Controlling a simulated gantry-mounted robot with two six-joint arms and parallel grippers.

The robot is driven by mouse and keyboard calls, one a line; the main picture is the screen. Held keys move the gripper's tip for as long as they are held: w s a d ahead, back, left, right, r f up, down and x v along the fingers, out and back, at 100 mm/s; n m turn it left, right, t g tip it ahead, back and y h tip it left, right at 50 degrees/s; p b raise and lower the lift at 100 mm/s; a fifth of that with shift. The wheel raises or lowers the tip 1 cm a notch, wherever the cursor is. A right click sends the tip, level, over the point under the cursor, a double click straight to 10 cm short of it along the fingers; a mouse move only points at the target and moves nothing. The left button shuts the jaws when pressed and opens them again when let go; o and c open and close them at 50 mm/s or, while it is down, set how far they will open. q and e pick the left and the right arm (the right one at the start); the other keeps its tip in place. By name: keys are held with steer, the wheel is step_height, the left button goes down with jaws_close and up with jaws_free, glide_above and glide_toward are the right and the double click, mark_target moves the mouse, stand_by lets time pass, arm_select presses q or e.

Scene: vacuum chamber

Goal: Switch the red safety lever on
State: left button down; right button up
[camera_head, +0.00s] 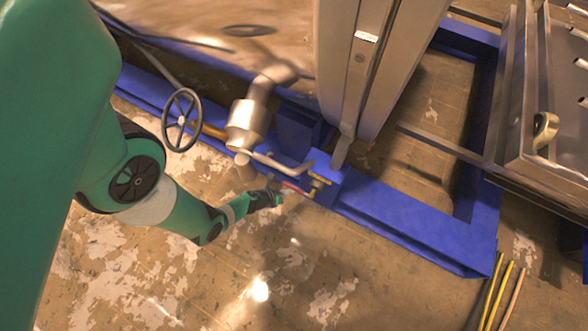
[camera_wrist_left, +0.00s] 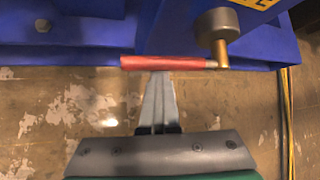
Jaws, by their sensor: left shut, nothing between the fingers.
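The red safety lever (camera_head: 292,188) is a short red handle beside the blue frame in the head view. In the left wrist view the red lever (camera_wrist_left: 165,63) lies nearly level across the picture, its right end joined to a brass pivot (camera_wrist_left: 222,35). My left gripper (camera_head: 279,197) reaches in from the left, its tip close to the lever. In the left wrist view my left gripper (camera_wrist_left: 159,78) is shut with nothing between its fingers. Its tips are right at the lever's near side; I cannot tell if they touch. My right gripper is not in view.
The blue frame (camera_head: 410,222) runs behind the lever. A black handwheel (camera_head: 181,120) and a metal valve pipe (camera_head: 248,120) stand to the upper left. Yellow rods (camera_head: 499,290) are at the lower right. The worn floor (camera_head: 330,275) in front is clear.

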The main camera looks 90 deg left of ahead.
arm_select(q)
steer(key=shift+w+a, duration=0.1)
steer(key=shift+a, duration=0.05)
step_height(320, 180, down, 5)
steer(key=d+b, duration=0.1)
steer(key=b, duration=0.4)
steer(key=w+d+r+p+v, duration=0.1)
steer(key=p+v, duration=0.7)
steer(key=v, duration=0.2)
steer(key=shift+r, duration=0.25)
